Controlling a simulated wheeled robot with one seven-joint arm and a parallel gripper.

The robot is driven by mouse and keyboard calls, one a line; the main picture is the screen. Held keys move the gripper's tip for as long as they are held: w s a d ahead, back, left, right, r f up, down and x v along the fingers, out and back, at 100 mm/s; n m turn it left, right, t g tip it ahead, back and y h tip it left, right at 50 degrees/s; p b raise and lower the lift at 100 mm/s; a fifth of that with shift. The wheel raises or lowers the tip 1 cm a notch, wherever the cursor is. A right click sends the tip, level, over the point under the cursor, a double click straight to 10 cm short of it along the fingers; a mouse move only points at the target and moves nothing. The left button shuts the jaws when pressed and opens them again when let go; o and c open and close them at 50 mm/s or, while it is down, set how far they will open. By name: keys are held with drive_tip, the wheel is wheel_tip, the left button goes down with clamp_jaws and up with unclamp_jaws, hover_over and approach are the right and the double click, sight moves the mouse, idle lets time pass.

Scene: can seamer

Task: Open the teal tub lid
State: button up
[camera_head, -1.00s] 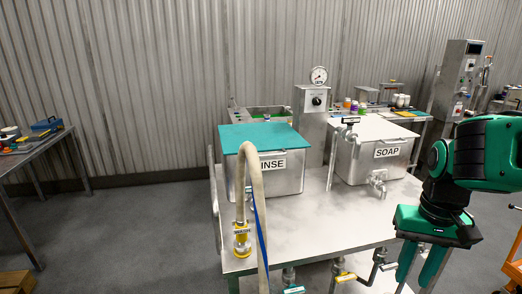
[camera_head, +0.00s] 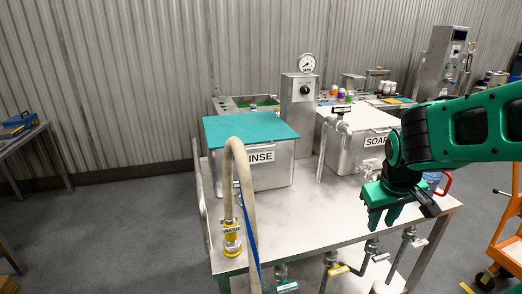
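The teal lid (camera_head: 250,130) lies flat and closed on the steel tub labelled RINSE (camera_head: 272,172), on the left of the steel table. A beige hose (camera_head: 228,180) arches in front of the tub and hides part of its front and label. My gripper (camera_head: 383,220) points down at the table's right side, to the right of the teal lid and well apart from it. Its two green fingers show a gap with nothing between them.
The SOAP tub (camera_head: 350,150), with a pale top, stands right of the RINSE tub, partly behind my arm. The table's front middle (camera_head: 310,215) is clear. An orange cart (camera_head: 507,235) stands at the right.

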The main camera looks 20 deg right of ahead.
drive_tip(key=w+n+t+h, duration=0.1)
drive_tip(key=w+n+t, duration=0.25)
drive_tip(key=w, duration=0.65)
drive_tip(key=n+t+y, duration=0.4)
drive_tip(key=n+t, duration=0.5)
drive_tip(key=n, duration=0.7)
approach(262, 148)
drive_tip(key=x, duration=1)
drive_tip(key=shift+w+f, duration=0.1)
drive_tip(key=shift+w, duration=0.25)
clamp_jaws()
